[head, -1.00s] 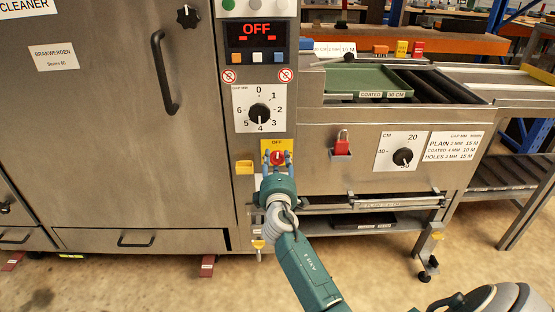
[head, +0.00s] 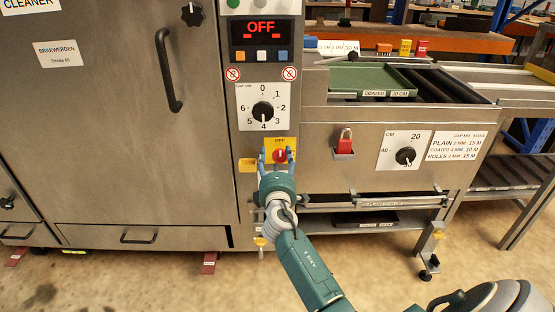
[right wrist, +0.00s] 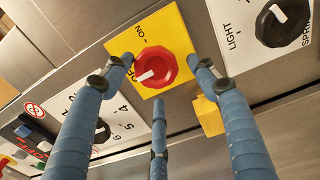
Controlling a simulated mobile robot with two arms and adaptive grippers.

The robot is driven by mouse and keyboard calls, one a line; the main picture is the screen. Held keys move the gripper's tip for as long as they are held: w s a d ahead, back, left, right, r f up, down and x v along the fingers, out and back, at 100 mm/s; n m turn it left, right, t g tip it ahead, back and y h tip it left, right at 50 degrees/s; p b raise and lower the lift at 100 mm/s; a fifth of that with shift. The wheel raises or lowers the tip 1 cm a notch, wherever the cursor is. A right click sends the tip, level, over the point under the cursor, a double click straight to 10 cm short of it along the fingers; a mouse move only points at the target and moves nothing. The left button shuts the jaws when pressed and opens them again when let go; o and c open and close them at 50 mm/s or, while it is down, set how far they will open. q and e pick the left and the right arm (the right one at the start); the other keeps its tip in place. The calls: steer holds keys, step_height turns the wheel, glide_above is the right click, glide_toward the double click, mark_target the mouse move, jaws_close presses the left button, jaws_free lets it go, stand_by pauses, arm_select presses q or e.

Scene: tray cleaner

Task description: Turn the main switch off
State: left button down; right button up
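The main switch is a red knob (head: 279,156) on a yellow plate (head: 279,143) low on the control column. In the right wrist view the red knob (right wrist: 166,67) has a white pointer toward the OFF label on the left, and ON is at the top. My right gripper (head: 278,166) is in front of the switch. In the right wrist view its blue fingers (right wrist: 157,75) are spread, with gaps between them and the knob. The display (head: 260,33) reads OFF in red. My left gripper is not in view.
Above the switch is a black gap dial (head: 263,111) pointing to 4. A yellow block (head: 248,165) sits left of the plate. A second black knob (right wrist: 283,22) shows in the right wrist view.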

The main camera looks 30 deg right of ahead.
steer(key=shift+s+d, duration=0.15)
steer(key=shift+d, duration=0.05)
steer(key=shift+s+a+f, duration=0.1)
steer(key=shift+s+f, duration=0.05)
steer(key=shift+s, duration=0.1)
steer(key=v, duration=1.1)
steer(key=shift+a, duration=0.3)
steer(key=shift+s, duration=0.1)
